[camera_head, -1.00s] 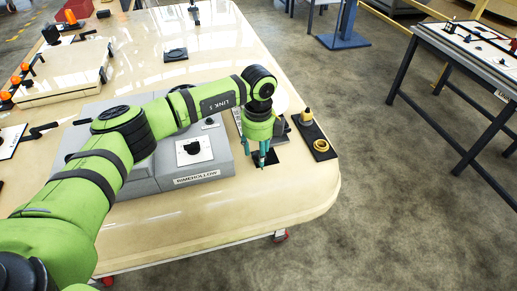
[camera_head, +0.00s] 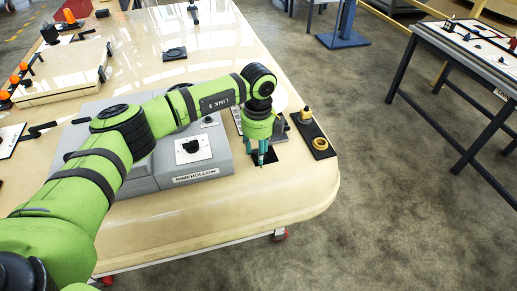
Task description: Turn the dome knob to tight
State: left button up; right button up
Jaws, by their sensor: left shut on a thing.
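My left gripper (camera_head: 262,157) points straight down over a small black plate (camera_head: 270,156) on the trolley top, right of the grey RIMEHOLLOW box. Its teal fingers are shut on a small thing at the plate. The fingers hide it, so I cannot make out the dome knob's shape or any tight mark. My right gripper is out of view.
The grey box (camera_head: 222,175) with a black knob (camera_head: 191,147) on a white plate stands left of the gripper. A black strip (camera_head: 307,128) with yellow parts lies close on the right. The cream trolley top (camera_head: 200,222) is clear in front.

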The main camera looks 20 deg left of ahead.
pick_arm(q)
jog(key=shift+w+a+r+m+b, duration=0.15)
jog(key=shift+w+a+m+b, duration=0.1)
jog(key=shift+m+b, duration=1)
jog(key=shift+m, duration=0.25)
jog(key=shift+d+m+b, duration=0.1)
jog(key=shift+m+b, duration=1)
jog(key=shift+m, duration=0.3)
jog(key=shift+d+r+m+b, duration=0.1)
jog(key=shift+m+b, duration=1.05)
jog(key=shift+m, duration=0.55)
jog(key=shift+d+m+b, duration=0.1)
jog(key=shift+m+b, duration=0.85)
jog(key=shift+m, duration=0.65)
dwell(1.1)
jog(key=o, duration=1.1)
jog(key=shift+c, duration=0.2)
jog(key=shift+o, duration=0.3)
jog(key=shift+w+f, duration=0.1)
jog(key=shift+f, duration=0.1)
